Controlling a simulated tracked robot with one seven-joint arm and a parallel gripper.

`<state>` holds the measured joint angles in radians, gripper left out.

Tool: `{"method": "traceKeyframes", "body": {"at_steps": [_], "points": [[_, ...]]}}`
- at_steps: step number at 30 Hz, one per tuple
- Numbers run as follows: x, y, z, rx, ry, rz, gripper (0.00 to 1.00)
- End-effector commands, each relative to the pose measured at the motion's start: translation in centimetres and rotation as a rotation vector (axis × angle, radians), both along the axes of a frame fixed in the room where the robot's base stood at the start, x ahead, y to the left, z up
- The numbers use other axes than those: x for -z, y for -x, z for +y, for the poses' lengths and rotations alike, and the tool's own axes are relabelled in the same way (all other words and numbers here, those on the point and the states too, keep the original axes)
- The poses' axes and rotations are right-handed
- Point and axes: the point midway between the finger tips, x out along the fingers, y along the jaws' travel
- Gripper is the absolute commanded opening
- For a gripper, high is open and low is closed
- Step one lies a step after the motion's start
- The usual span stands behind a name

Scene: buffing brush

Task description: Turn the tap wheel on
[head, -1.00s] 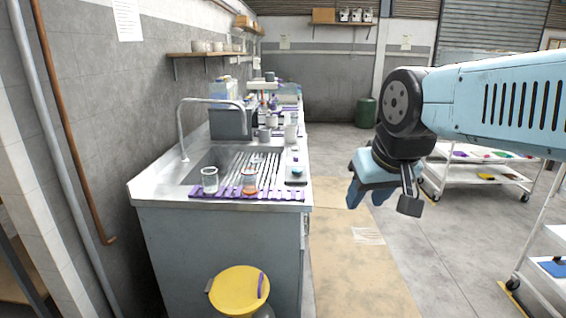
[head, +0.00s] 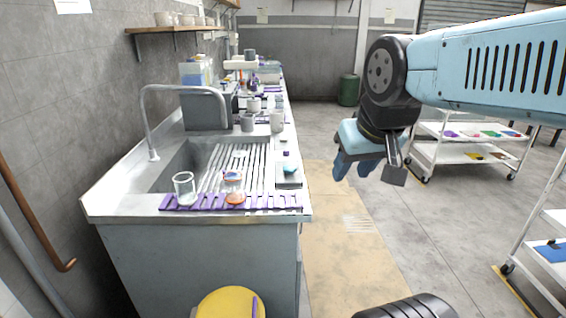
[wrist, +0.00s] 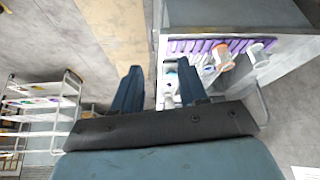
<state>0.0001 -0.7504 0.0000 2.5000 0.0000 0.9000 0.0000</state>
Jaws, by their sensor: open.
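A grey gooseneck tap (head: 146,120) stands at the left rear of the steel sink (head: 172,170), in the head view. Its spout arches right over the basin. I cannot make out a tap wheel in either view. My gripper (head: 356,170) is open and empty. It hangs over the floor to the right of the counter, well apart from the tap. In the wrist view the two blue fingers (wrist: 159,75) are spread, and the counter lies beyond them, seen turned about.
A glass (head: 184,188) and a small orange-and-white container (head: 234,184) stand near the purple slatted mat (head: 272,201) at the counter's front. A yellow stool (head: 226,303) is below. White trolleys (head: 466,157) stand right. The floor strip (head: 335,235) beside the counter is clear.

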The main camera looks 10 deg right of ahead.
Motion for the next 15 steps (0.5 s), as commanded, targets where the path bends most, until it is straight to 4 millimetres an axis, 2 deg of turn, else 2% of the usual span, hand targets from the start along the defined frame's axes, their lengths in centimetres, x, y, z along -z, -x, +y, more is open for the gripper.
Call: {"method": "traceKeyframes", "body": {"at_steps": [2,8,12,15], "points": [[0.0,0.0,0.0,0.000,0.000,0.000,0.43],[-0.5,-0.8,0.0,0.022,-0.021,0.011,0.62],[-1.4,-3.0,-0.5,0.091,-0.080,0.046,0.75],[-2.2,-5.3,-0.7,0.167,-0.136,0.080,0.77]]}}
